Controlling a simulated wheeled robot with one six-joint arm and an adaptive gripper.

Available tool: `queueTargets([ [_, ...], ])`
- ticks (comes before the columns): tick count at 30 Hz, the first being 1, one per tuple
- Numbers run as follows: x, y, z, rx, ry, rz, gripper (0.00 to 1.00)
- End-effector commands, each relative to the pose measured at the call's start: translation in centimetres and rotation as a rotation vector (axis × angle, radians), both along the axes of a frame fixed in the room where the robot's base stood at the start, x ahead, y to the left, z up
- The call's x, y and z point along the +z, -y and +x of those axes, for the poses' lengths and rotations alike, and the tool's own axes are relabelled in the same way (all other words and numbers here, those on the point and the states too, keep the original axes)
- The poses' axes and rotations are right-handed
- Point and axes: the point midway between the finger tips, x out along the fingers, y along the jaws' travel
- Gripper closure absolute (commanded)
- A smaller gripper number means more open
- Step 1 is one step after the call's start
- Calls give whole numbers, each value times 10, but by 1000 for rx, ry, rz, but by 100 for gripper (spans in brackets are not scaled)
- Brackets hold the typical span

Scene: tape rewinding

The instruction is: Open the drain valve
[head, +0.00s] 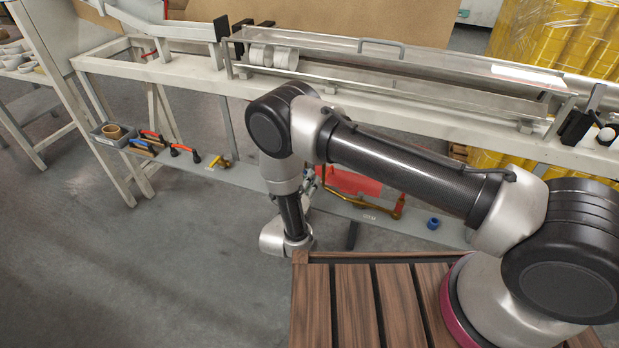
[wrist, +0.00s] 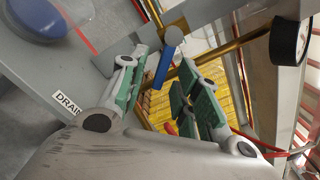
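The drain valve shows in the wrist view as a blue lever (wrist: 164,67) on a brass pipe (wrist: 222,46). A "DRAIN" label (wrist: 68,103) is on the grey shelf beside it. My gripper (wrist: 162,62) is open, its green-padded fingers apart on either side of the blue lever. I cannot tell whether either pad touches it. In the head view my gripper (head: 312,184) is mostly hidden behind my wrist, close to the brass pipe (head: 345,206) on the low shelf. The blue lever is hidden there.
A blue round part (head: 433,223) sits on the low shelf (head: 410,220). A red panel (head: 358,183) stands behind the pipe. A bin (head: 112,134) and several handled tools (head: 150,136) lie at left. The floor at lower left is clear.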

Motion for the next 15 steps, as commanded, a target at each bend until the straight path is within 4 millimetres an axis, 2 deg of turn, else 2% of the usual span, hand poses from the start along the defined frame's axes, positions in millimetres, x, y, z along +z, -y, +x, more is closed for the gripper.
queueTargets([
  [6, 0, 7, 19, -1, 0, 1, 68],
  [14, 0, 8, 21, -1, 0, 1, 68],
  [15, 0, 8, 21, -1, 0, 1, 73],
])
